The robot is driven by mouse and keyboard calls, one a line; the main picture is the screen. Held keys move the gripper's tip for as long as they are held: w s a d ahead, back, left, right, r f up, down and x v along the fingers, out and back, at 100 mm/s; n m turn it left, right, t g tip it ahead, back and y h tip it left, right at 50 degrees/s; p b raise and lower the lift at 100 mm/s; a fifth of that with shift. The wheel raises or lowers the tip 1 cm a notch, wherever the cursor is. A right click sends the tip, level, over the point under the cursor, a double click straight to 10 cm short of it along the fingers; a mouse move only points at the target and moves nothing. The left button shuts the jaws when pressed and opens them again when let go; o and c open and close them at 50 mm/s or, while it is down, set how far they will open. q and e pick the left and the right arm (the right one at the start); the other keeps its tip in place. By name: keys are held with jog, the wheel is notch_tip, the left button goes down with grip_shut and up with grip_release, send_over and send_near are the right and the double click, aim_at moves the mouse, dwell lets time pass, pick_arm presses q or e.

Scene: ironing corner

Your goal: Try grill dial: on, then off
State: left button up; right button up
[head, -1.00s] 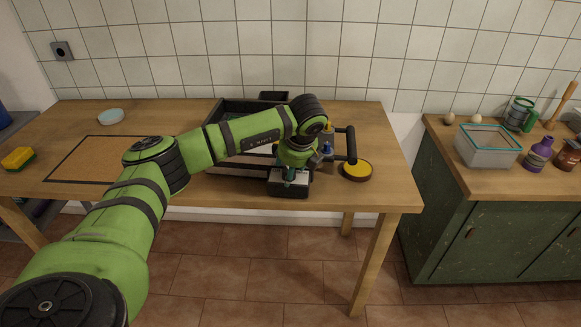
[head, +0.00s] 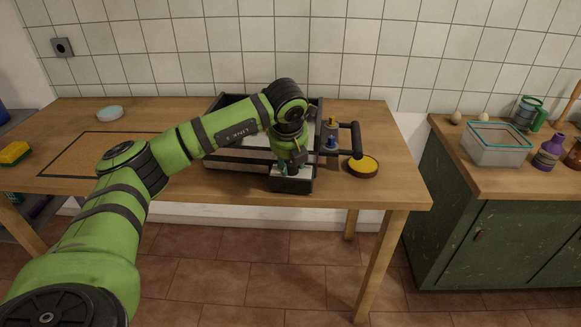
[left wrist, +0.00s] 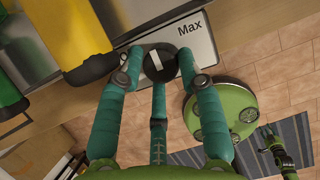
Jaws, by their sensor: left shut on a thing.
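The grill (head: 216,103) is a dark-framed box on the wooden table, with a small control box (head: 291,185) at its front. In the left wrist view the grill dial (left wrist: 160,64) is a round black knob with a white pointer bar, on a pale panel (left wrist: 215,47) marked "Max" to its right. My left gripper (head: 289,170) is shut on the dial; its teal fingers are on either side of it in the left wrist view (left wrist: 160,68). The arm hides the dial in the head view. What seems to be my right gripper (left wrist: 280,151) is small at the wrist view's lower right.
A black handle (head: 356,140), yellow (head: 332,122) and blue (head: 331,143) topped items and a round yellow-topped tin (head: 362,166) crowd the grill's right side. A glass container (head: 497,147) stands on the green cabinet.

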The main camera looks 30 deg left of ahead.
pick_arm(q)
jog(key=shift+d+f, duration=0.15)
jog(key=shift+d, duration=0.05)
jog(key=o, duration=1.1)
jog(key=shift+a, duration=0.1)
